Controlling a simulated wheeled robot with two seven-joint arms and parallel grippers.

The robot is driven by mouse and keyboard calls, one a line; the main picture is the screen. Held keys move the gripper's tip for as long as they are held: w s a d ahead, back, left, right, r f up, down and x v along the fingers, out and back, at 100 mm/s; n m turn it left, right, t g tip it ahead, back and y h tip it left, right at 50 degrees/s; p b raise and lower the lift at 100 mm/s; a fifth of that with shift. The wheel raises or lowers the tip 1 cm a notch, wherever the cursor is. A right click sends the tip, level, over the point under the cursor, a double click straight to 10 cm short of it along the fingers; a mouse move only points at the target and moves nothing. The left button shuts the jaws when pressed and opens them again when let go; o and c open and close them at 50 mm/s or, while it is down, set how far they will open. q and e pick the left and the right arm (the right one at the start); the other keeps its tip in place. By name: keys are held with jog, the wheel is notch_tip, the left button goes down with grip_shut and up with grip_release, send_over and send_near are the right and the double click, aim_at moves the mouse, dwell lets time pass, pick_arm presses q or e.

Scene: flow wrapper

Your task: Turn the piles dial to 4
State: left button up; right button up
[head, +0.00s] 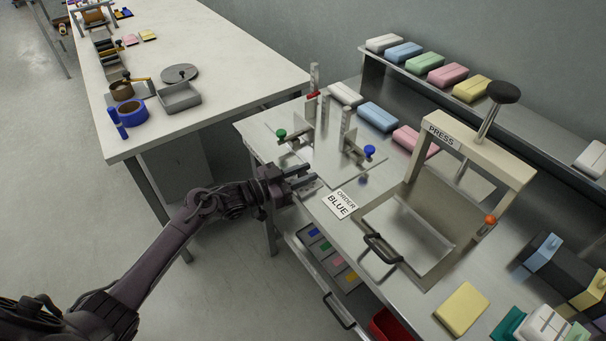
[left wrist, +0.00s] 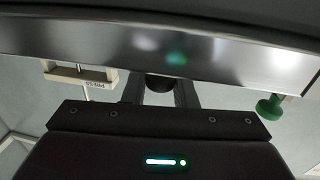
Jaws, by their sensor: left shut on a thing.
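My left gripper (head: 303,178) is at the front edge of the steel workbench, left of the ORDER BLUE card (head: 340,204). In the left wrist view, its two fingers (left wrist: 162,95) are on either side of a dark round knob, the piles dial (left wrist: 159,83), under the bench edge. The gripper is shut on it. The dial's scale and pointer cannot be read in either view, and in the head view the gripper hides the dial. My right gripper is not in view.
A press (head: 471,150) with a black-knobbed lever stands on the bench. Posts with a green knob (head: 281,134) and a blue knob (head: 369,151) stand behind the gripper. A drawer (head: 329,262) with coloured tabs lies below. A white table (head: 220,60) is at back left.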

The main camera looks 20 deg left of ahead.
pick_arm(q)
jog(key=o, duration=1)
jog(key=shift+c, duration=0.2)
jog(key=v, duration=0.7)
jog(key=shift+s+a+b, duration=0.3)
jog(key=shift+b, duration=0.1)
